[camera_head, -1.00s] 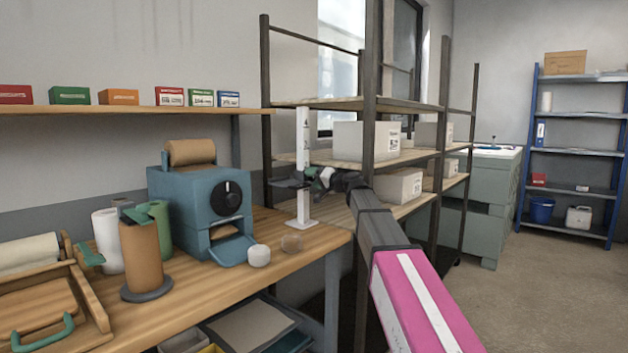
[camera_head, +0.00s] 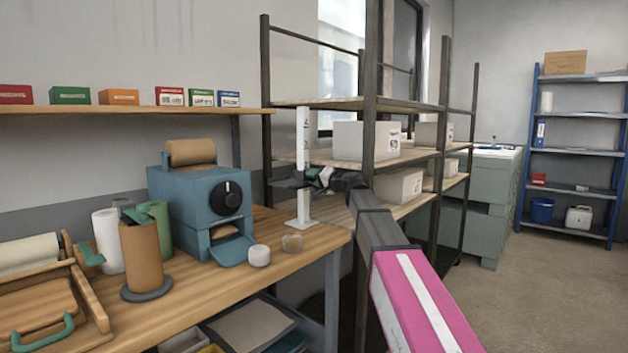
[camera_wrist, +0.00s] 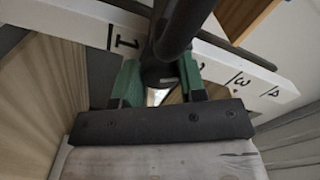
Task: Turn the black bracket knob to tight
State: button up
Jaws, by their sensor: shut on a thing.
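A white upright post (camera_head: 303,130) with dark scale marks stands on the workbench. A black bracket (camera_head: 286,183) sits partway up it. My gripper (camera_head: 318,178) is at the post from the right, at bracket height. In the wrist view the two green fingers of my gripper (camera_wrist: 160,80) are shut on the dark, round black bracket knob (camera_wrist: 158,72), one finger on each side. The white numbered scale (camera_wrist: 215,62) runs behind it with 1, 3 and 4 readable. The knob is mostly hidden by my gripper in the head view, and its tightness cannot be told.
The wooden workbench (camera_head: 190,305) holds a blue dispenser (camera_head: 195,200), a brown roll (camera_head: 143,250) and a small white round item (camera_head: 259,255) left of the post. Dark shelving (camera_head: 370,90) with white boxes stands close behind my arm. Floor to the right is clear.

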jog(key=shift+m, duration=2.5)
jog(key=o, duration=0.9)
jog(key=v, duration=1.1)
